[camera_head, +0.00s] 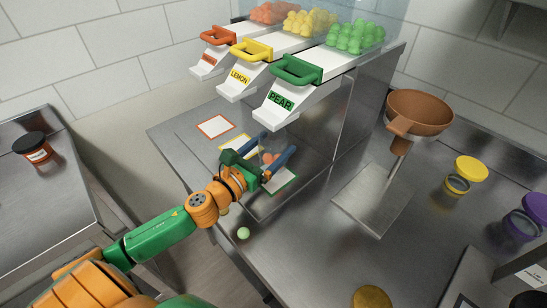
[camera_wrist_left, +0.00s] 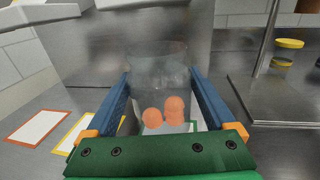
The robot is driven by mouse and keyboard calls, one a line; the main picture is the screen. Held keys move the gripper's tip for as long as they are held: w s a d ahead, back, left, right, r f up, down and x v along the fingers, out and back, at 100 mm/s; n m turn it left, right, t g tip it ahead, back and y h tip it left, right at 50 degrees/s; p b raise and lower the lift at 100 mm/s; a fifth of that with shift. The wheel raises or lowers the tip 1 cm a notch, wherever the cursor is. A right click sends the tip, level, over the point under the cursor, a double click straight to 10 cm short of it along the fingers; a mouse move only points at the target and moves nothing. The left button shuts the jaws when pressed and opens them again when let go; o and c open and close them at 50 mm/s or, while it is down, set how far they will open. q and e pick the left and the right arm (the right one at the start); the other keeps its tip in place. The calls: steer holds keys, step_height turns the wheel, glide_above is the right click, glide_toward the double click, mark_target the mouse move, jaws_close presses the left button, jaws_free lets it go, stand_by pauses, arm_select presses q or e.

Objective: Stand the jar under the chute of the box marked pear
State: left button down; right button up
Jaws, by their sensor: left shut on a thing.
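My left gripper (camera_head: 280,142) is shut on a clear jar (camera_wrist_left: 160,80) with a few orange gummies (camera_wrist_left: 174,108) at its bottom. In the head view the jar is mostly hidden by the fingers; orange gummies show between them. The jar looks upright in the left wrist view. The box marked pear has a white chute (camera_head: 270,112), a green handle (camera_head: 290,68) and green gummies (camera_head: 356,37). A green-edged square (camera_head: 284,182) lies below the chute, partly behind my gripper. I cannot tell whether the jar touches the surface. My right gripper is out of view.
The lemon chute (camera_head: 238,86) and an orange-handled chute (camera_head: 208,62) stand to the left. Their squares are yellow-edged (camera_head: 235,147) and orange-edged (camera_head: 215,126). A brown funnel (camera_head: 420,112) stands right. A loose green gummy (camera_head: 243,233) lies near the front edge. A black-lidded jar (camera_head: 35,148) is far left.

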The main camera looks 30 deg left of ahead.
mark_target(273, 157)
arm_select(q)
step_height(273, 157, down, 4)
steer(key=shift+s+r+b, duration=0.1)
steer(key=shift+r+b, duration=0.05)
steer(key=shift+b, duration=0.45)
steer(key=shift+w, duration=0.2)
steer(key=shift+f, duration=0.2)
jaws_free()
steer(key=shift+r+p, duration=0.25)
steer(key=shift+p, duration=0.15)
steer(key=s+b, duration=0.1)
steer(key=s, duration=0.2)
steer(key=s+a+b, duration=0.1)
steer(key=s, duration=0.3)
steer(key=s+b, duration=0.1)
steer(key=s, duration=0.3)
steer(key=shift+a+f, duration=0.25)
steer(key=shift+a, duration=0.1)
steer(key=shift+s+r+b, duration=0.15)
steer(key=shift+s+b, duration=0.15)
steer(key=shift+s, duration=0.15)
